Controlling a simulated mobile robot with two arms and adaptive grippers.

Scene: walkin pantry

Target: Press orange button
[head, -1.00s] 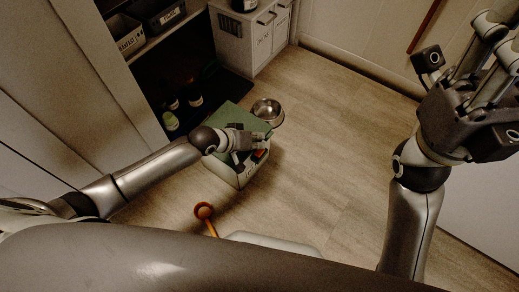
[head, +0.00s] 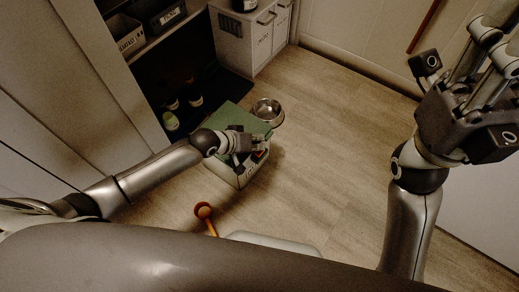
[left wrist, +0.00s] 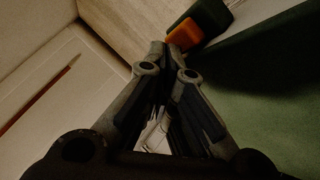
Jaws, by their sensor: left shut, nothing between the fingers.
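The orange button (left wrist: 184,36) shows in the left wrist view as a small block beside a dark green piece (left wrist: 211,18). It lies just beyond my left fingertips (left wrist: 168,58); I cannot tell whether they touch it. In the head view my left gripper (head: 258,143) is shut and empty at the right side of a white box (head: 233,178) with a green top (head: 232,116), and it mostly covers the button. My right gripper (head: 497,42) is raised at the far right, away from the box; its fingertips are cut off by the picture edge.
A steel bowl (head: 268,109) stands on the floor just behind the box. An orange round-ended stick (head: 203,210) is near my base. Shelves with bins (head: 125,33) and a white cabinet (head: 250,40) stand behind. The wooden floor (head: 335,135) to the right is clear.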

